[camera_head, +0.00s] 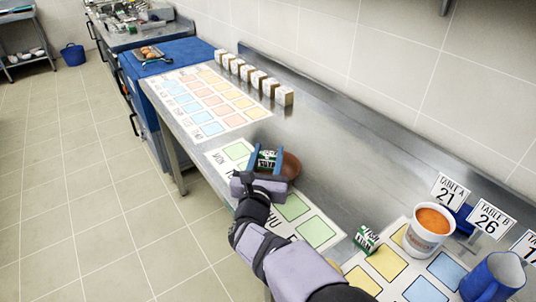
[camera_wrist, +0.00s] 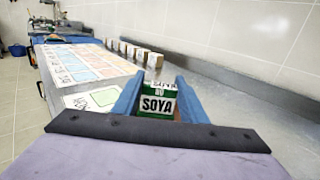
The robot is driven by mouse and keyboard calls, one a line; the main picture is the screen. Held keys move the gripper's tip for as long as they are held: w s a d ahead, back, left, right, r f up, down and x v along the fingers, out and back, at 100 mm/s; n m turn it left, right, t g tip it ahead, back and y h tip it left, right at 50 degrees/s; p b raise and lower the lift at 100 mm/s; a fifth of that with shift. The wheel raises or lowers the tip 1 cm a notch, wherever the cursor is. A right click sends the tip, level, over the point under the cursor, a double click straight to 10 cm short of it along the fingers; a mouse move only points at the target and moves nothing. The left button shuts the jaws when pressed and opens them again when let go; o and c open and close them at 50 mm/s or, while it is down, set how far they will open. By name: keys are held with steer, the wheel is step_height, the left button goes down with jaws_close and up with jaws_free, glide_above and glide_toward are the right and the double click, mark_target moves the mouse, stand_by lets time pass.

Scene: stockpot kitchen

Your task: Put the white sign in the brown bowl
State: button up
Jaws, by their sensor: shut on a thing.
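My gripper (camera_head: 265,160) is shut on a small green-and-white block (camera_wrist: 158,103) lettered SOYA, between its blue fingers. A rounded brown thing (camera_head: 291,165), apparently the brown bowl, shows just right of the fingers and is partly hidden by them. I cannot tell whether the held block is inside, above or in front of it. White signs stand at the right: one reads TABLE A 21 (camera_head: 450,192), one reads TABLE B 26 (camera_head: 489,218), and one is cut off by the edge (camera_head: 528,246). My gripper is well away from them.
A similar green-and-white block (camera_head: 365,238) lies near the counter's front. A white tub of orange contents (camera_head: 427,232) and a blue mug (camera_head: 492,278) stand at the right. Several small wooden blocks (camera_head: 257,79) line the back. Bare steel (camera_head: 345,160) lies right of the gripper.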

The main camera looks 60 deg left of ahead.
steer(key=shift+f+b, duration=0.55)
steer(key=shift+b, duration=0.4)
steer(key=o, duration=1)
steer(key=shift+r, duration=0.15)
steer(key=shift+r+p, duration=0.6)
steer(key=shift+p, duration=0.65)
steer(key=shift+s, duration=0.15)
steer(key=b+v, duration=0.3)
steer(key=v, duration=0.8)
steer(key=shift+s+d, duration=0.2)
steer(key=shift+d, duration=0.15)
